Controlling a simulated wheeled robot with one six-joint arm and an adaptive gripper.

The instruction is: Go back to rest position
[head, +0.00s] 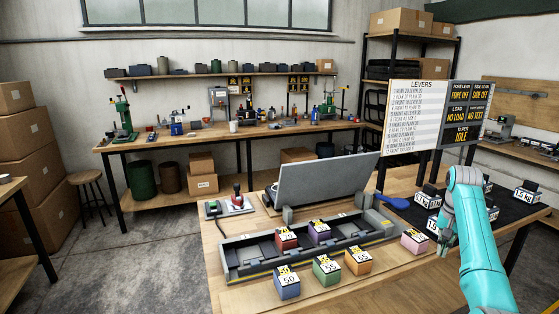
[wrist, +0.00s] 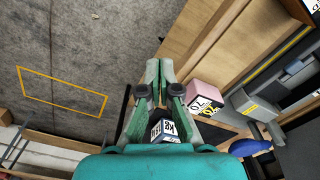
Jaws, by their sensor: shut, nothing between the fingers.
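My teal arm reaches in at the right of the head view. My gripper (head: 444,246) points down there, beside the pink block (head: 414,241) and in front of the dark mat with weights. In the wrist view my gripper (wrist: 158,66) has its green fingers together, with nothing held between them. The pink block marked 70 (wrist: 206,97) lies just right of the fingers, apart from them. A dark block with white labels (wrist: 165,131) shows partly behind the finger bases.
A long grey tray (head: 245,261) with a raised grey panel (head: 322,180) fills the bench. Blue (head: 287,283), green (head: 326,270) and orange (head: 358,261) blocks stand along its front. Labelled weights (head: 525,194) sit on the mat. A sign board (head: 433,115) stands behind. Open floor (head: 140,250) lies left.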

